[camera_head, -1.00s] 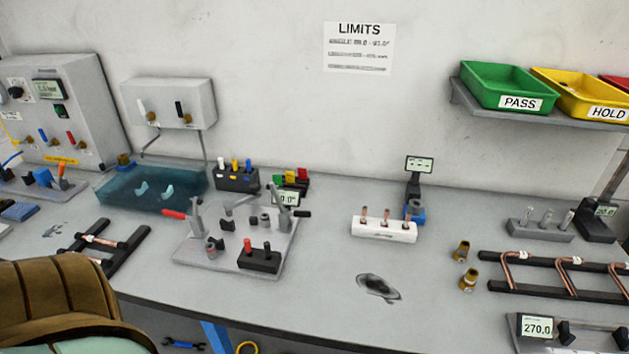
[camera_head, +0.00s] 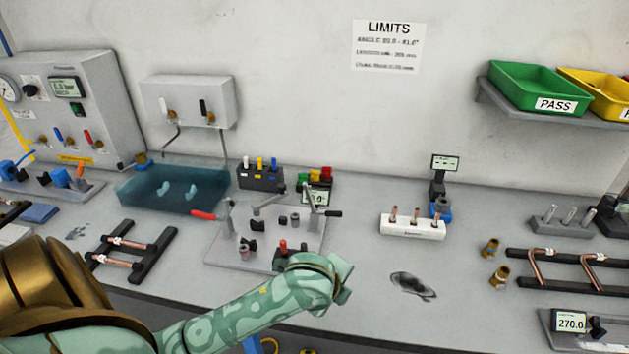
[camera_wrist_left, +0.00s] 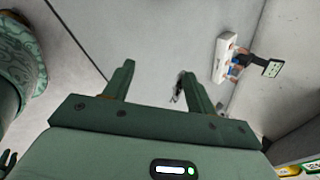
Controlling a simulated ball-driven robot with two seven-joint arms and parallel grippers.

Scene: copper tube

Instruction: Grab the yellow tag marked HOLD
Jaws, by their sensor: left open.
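Small green, yellow and red tags stand together at the back of the bench in the head view, behind the clamp fixture; the yellow one (camera_head: 315,174) is in the middle. Its lettering is too small to read. My left arm (camera_head: 250,307) reaches in from the lower left, in front of the fixture, well short of the tags. Its fingers cannot be made out there. In the left wrist view my left gripper (camera_wrist_left: 157,78) is open, with nothing between its fingers.
The clamp fixture (camera_head: 225,250) with raised levers lies between my arm and the tags. A blue bath (camera_head: 150,200) is left of it. A white block with copper pieces (camera_head: 412,229) stands right. A yellow bin (camera_head: 593,88) is on the shelf, cut off at the edge.

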